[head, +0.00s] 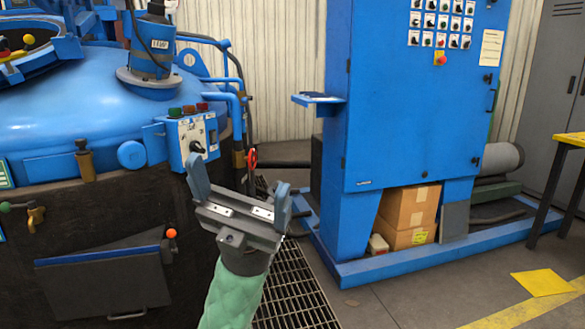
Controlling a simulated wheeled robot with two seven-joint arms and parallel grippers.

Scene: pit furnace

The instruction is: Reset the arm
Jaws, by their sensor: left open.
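My left gripper (240,190) is in the lower middle of the head view. Its two fingers stand apart and point up, with nothing between them. The green-sleeved arm comes up from the bottom edge. The gripper is in front of the furnace's right side, near a small control box (192,138) with a dark knob and coloured buttons. I cannot tell whether it touches anything behind it. My right gripper is not in view.
The blue furnace (70,105) fills the left. A tall blue cabinet (415,110) with a small shelf (318,99) stands right of centre, with cardboard boxes (407,212) beneath. A yellow-topped table (570,139) is at the right edge. Grey floor (440,285) lies open in front.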

